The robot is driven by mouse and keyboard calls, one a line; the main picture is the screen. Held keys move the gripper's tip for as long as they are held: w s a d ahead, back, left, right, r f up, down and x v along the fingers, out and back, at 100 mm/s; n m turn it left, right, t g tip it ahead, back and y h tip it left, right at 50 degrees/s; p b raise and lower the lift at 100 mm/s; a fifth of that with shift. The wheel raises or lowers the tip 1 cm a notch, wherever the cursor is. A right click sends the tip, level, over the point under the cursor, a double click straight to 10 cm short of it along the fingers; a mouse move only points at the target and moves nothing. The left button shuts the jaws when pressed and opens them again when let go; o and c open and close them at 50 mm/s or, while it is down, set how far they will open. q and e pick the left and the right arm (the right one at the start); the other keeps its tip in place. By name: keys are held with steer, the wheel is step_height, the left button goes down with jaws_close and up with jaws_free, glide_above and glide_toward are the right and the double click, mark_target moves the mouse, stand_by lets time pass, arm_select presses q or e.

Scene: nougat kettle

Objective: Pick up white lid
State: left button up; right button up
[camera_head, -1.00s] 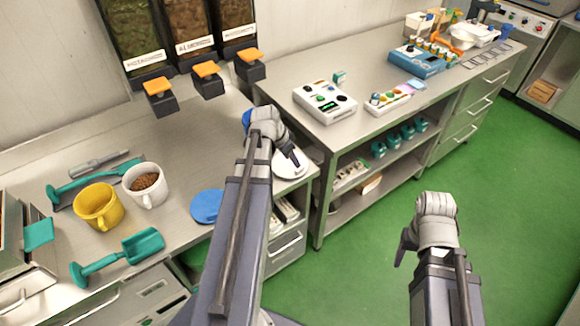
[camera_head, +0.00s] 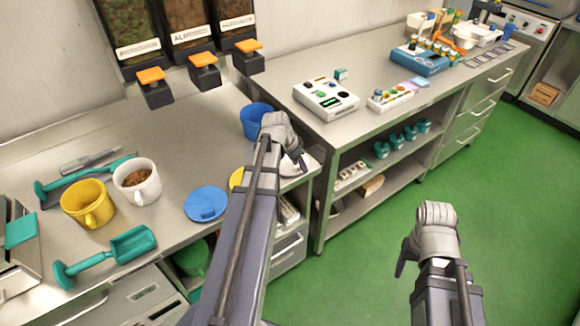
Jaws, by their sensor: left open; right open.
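The white lid (camera_head: 290,169) lies at the right end of the left counter, near its front corner. It is largely hidden behind my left gripper (camera_head: 302,162). My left gripper is open with its fingers above or beside the lid; I cannot tell whether they touch it. My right gripper (camera_head: 402,262) is open and empty over the green floor, well away from the counters.
A blue lid (camera_head: 205,204) and a partly hidden yellow lid (camera_head: 236,178) lie left of my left arm. A blue cup (camera_head: 255,121) stands behind it. A white mug (camera_head: 137,182), yellow mug (camera_head: 88,204) and teal scoop (camera_head: 106,257) are further left.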

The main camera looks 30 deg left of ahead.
arm_select(q)
steer(key=shift+c, duration=0.2)
jaws_close()
stand_by(0.4)
